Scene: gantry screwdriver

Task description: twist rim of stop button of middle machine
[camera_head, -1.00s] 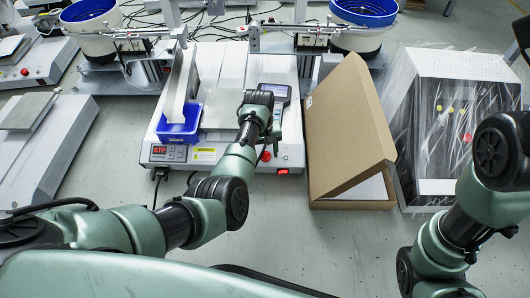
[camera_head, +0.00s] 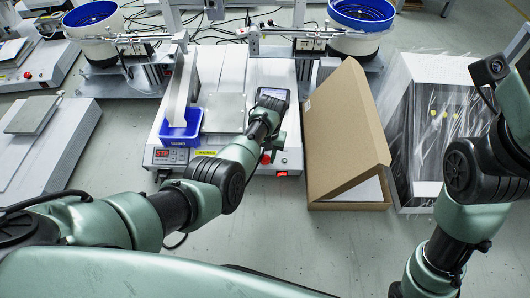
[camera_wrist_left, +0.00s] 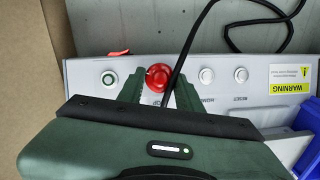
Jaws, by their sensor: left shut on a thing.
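The middle machine (camera_head: 222,75) is a white base with a grey plate on top. Its red stop button (camera_head: 265,159) is on the front panel, partly hidden by my left arm. In the left wrist view the stop button (camera_wrist_left: 159,77) sits between the two green fingers of my left gripper (camera_wrist_left: 158,88). The fingers are shut on its rim, one on each side. A dark cable crosses beside the button. In the head view my left gripper (camera_head: 266,148) is partly hidden by its own wrist. My right gripper is outside the picture.
An open cardboard box (camera_head: 345,135) stands close to the right of the machine. A blue bin (camera_head: 181,133) sits at its left front. Similar machines (camera_head: 45,128) stand to the left, and a plastic-wrapped one (camera_head: 440,125) to the right. Floor in front is clear.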

